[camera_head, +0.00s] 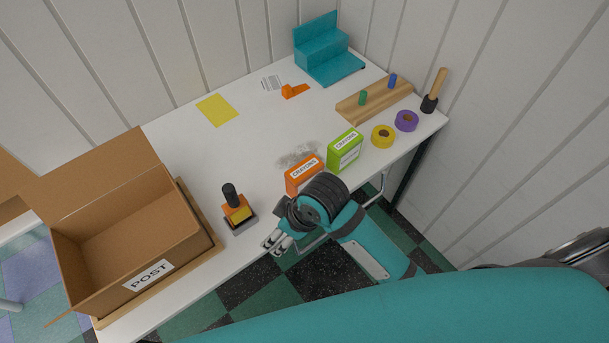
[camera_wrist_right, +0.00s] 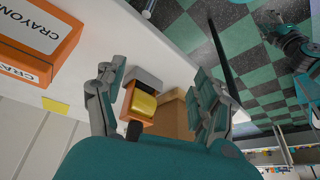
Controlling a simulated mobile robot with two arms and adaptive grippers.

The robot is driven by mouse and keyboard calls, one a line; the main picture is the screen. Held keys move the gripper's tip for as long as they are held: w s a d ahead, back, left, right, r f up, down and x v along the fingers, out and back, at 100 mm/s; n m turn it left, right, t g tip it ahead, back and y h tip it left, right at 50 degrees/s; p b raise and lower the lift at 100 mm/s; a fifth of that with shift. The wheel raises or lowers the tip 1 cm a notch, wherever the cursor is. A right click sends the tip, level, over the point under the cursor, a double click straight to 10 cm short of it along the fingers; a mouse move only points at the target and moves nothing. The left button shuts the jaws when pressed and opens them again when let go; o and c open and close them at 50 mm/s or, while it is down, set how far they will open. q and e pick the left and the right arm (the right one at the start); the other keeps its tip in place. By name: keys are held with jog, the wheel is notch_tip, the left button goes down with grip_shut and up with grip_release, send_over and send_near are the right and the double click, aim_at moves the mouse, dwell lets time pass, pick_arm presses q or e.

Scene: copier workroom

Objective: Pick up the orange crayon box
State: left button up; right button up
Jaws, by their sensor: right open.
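The orange crayon box (camera_head: 304,175) stands on the white table near its front edge, next to a green crayon box (camera_head: 345,149). In the right wrist view the orange crayon box (camera_wrist_right: 38,45) fills the upper left, outside the fingers. My right gripper (camera_head: 277,243) is at the table's front edge, just in front and left of the orange box. Its fingers (camera_wrist_right: 160,100) are spread, with nothing held between them. The arm hides part of the orange box's lower right in the head view. My left gripper is not in view.
A stamp (camera_head: 238,211) with a dark handle stands left of the orange box. An open cardboard POST box (camera_head: 150,275) is at the left. Yellow tape (camera_head: 383,136), purple tape (camera_head: 406,121) and a wooden peg board (camera_head: 374,101) are at the right.

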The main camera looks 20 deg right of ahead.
jog(key=a+r+n, duration=0.4)
jog(key=r+n, duration=0.1)
jog(key=r, duration=0.1)
jog(key=n+g+h, duration=0.1)
jog(key=n+h, duration=0.7)
send_near(301, 170)
jog(key=x, duration=0.7)
jog(key=shift+w+f+p, duration=0.15)
jog(key=shift+p, duration=0.2)
jog(key=shift+p+x, duration=0.45)
jog(key=shift+x, duration=2.3)
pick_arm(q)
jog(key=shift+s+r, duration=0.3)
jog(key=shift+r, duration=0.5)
pick_arm(e)
jog(key=shift+c, duration=0.4)
grip_shut()
